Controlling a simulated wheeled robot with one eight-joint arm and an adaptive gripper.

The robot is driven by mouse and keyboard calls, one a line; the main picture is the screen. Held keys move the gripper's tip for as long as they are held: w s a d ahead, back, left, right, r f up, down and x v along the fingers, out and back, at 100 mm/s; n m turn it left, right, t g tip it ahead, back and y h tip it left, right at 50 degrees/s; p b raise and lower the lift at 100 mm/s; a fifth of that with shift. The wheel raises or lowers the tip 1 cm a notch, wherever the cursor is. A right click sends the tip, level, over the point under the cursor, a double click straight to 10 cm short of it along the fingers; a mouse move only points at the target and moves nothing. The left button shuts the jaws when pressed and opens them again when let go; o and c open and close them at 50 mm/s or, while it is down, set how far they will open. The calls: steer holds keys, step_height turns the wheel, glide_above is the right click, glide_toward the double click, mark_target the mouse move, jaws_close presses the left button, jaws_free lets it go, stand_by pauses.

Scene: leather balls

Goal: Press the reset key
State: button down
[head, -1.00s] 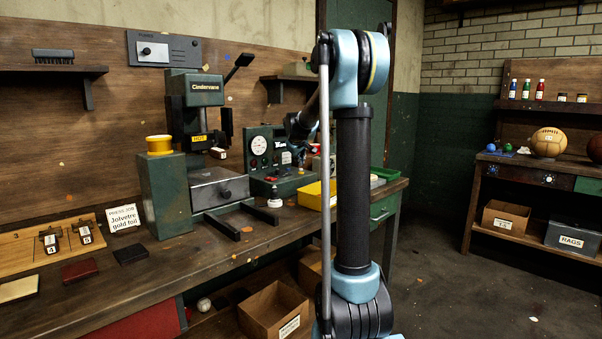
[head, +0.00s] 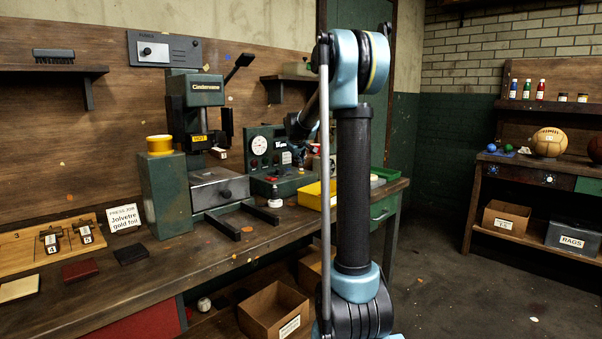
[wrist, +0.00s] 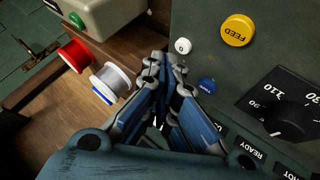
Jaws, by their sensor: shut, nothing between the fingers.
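A green control box (head: 257,169) with a white dial stands on the bench to the right of the press. In the wrist view its face (wrist: 217,62) carries a yellow FEED button (wrist: 238,30), a small white button (wrist: 183,46) and a blue button (wrist: 206,85). The blue button's lettering is too small to read for certain, so I cannot confirm which is the reset key. My gripper (wrist: 164,66) is shut and empty, its tips just left of the blue button and below the white one in the picture. Contact cannot be told. In the head view my arm largely hides the gripper.
Red (wrist: 75,56) and silver (wrist: 111,77) spools lie left of my fingers. The Cindervane press (head: 196,120), marked HOT, stands left of the box. A yellow tray (head: 316,195) is to its right.

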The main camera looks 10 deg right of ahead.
steer(key=shift+f, duration=0.8)
stand_by(0.9)
steer(key=shift+s+r, duration=0.1)
steer(key=shift+r, duration=0.75)
steer(key=shift+r, duration=0.1)
steer(key=shift+r, duration=2.45)
